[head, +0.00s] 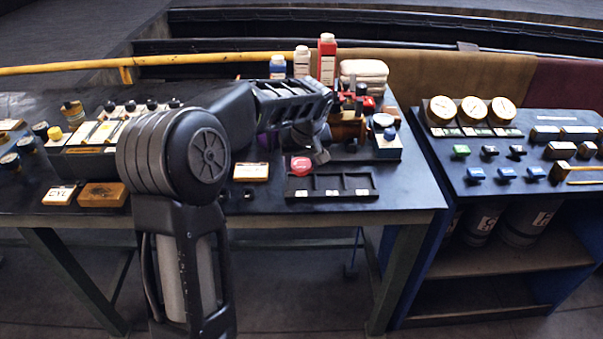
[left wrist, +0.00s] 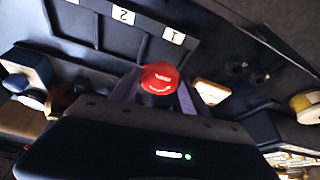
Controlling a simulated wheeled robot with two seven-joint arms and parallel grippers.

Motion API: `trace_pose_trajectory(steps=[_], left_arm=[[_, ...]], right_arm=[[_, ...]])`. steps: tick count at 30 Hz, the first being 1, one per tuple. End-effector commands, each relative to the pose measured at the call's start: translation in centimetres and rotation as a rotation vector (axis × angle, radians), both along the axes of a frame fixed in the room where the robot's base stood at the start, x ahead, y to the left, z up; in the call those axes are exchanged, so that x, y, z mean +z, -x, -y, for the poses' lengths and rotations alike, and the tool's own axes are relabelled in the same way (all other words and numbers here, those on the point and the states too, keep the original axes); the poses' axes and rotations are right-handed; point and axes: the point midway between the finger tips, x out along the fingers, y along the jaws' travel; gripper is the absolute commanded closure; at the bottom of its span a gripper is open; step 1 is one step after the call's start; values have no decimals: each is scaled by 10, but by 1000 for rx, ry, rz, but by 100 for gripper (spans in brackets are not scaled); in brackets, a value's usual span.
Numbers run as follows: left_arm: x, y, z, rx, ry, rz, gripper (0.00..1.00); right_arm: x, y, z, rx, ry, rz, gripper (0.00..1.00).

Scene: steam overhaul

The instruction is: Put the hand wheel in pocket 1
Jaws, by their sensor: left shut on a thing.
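The red hand wheel (head: 301,164) is near the left end of the black pocket tray (head: 331,195) in the head view. It also shows in the left wrist view (left wrist: 160,77), between the fingers. My left gripper (head: 313,155) is shut on the hand wheel, just behind the tray's left pocket. In the left wrist view, the tray (left wrist: 110,55) has labels 1 and 2, and the wheel is close to label 1. The labels are too small to read in the head view. Whether the wheel touches the tray is unclear. My right gripper is not in view.
A label card (head: 251,171) lies left of the tray. A blue-and-white block (head: 387,146) and brass parts stand behind it at the right. Bottles (head: 327,60) stand at the back. A second bench with gauges (head: 472,110) is to the right.

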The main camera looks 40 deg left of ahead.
Motion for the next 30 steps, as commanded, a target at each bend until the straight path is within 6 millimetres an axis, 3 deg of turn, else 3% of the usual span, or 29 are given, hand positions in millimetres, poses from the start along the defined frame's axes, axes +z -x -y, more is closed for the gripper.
trace_pose_trajectory(steps=[8,16,28,29,30], left_arm=[[-3,0,0,0,-1,-1,100],[-35,0,0,0,0,0,100],[-41,0,0,1,0,2,100],[-41,0,0,1,0,0,45],[-40,0,0,1,0,0,42]], right_arm=[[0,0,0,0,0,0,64],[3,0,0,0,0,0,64],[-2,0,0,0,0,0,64],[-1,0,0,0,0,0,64],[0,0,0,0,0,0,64]])
